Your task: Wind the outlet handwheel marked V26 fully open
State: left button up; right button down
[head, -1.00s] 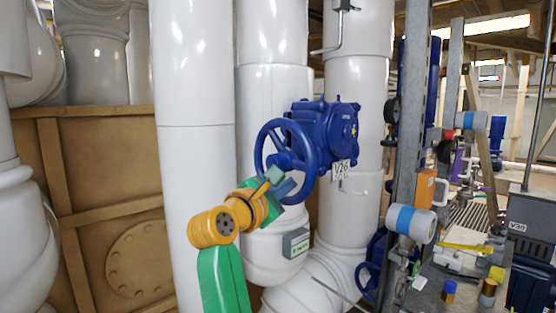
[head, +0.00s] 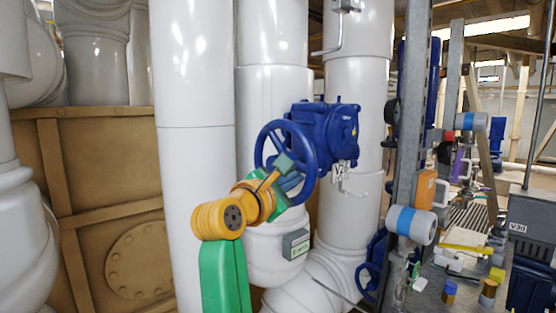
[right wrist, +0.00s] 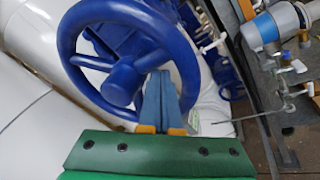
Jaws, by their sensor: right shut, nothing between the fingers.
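The blue handwheel (head: 262,150) stands on a blue valve body (head: 335,125) in front of white pipes. A white tag (head: 341,172) hangs beside the valve body; its lettering is only partly readable now. My right gripper (head: 291,178) is at the lower part of the wheel and hides some of the rim and spokes. In the right wrist view, the wheel rim (right wrist: 68,40) arches over the top left. The gripper's blue-grey fingers (right wrist: 160,85) are together and empty, with their tips at the wheel's lower right, close to rim and spoke. Contact cannot be told. My left gripper is not in view.
A small grey box (head: 296,244) with a green label is on the pipe below the wheel. A grey steel post (head: 407,140) and a blue-and-white instrument (head: 410,224) stand to the right. A second blue handwheel (head: 368,282) is lower down. A brown panel (head: 95,180) fills the left.

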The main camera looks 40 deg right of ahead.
jog(key=shift+r, duration=0.3)
jog(key=shift+s+r+p, duration=0.1)
jog(key=shift+r+p, duration=0.6)
jog(key=shift+r, duration=0.2)
jog(key=shift+s, duration=0.3)
